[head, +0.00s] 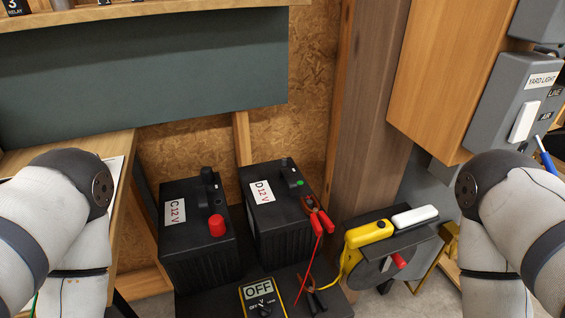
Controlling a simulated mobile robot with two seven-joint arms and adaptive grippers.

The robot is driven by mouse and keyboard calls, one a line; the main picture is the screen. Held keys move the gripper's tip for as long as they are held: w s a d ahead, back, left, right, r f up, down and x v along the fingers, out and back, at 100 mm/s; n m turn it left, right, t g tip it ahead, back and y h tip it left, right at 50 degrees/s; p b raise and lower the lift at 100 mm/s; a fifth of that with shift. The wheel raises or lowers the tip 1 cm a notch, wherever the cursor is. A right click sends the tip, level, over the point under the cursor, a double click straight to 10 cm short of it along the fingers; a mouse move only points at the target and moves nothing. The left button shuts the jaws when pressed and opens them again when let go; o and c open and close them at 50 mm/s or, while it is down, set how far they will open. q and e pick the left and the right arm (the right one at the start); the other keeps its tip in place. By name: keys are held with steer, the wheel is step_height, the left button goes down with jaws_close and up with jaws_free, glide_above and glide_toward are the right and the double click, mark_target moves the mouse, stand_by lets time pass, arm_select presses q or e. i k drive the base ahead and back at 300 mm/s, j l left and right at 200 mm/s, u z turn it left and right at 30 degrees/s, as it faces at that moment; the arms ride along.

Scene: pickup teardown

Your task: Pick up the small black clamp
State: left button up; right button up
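A small dark clamp-like piece (313,294) lies at the low front, just right of the yellow multimeter (263,298) that reads OFF. It is small, and its jaws are hard to make out. A red-handled clamp (320,217) sits at the right edge of the battery marked D 12V (273,222), with a red lead hanging down toward the dark piece. Battery D also has a black terminal piece with a green dot. My two arms come in at the left and right edges, but neither gripper is in view.
A battery marked C 12V (196,245) with a red cap stands left of D. A yellow tool (369,234) and a white-handled item (415,216) lie on a dark box at right. A wooden post (366,120) rises behind. A wooden bench edge (122,190) is at left.

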mark_target(310, 292)
steer(key=l+u, duration=1.2)
steer(key=k+j, duration=0.05)
steer(key=j, duration=0.05)
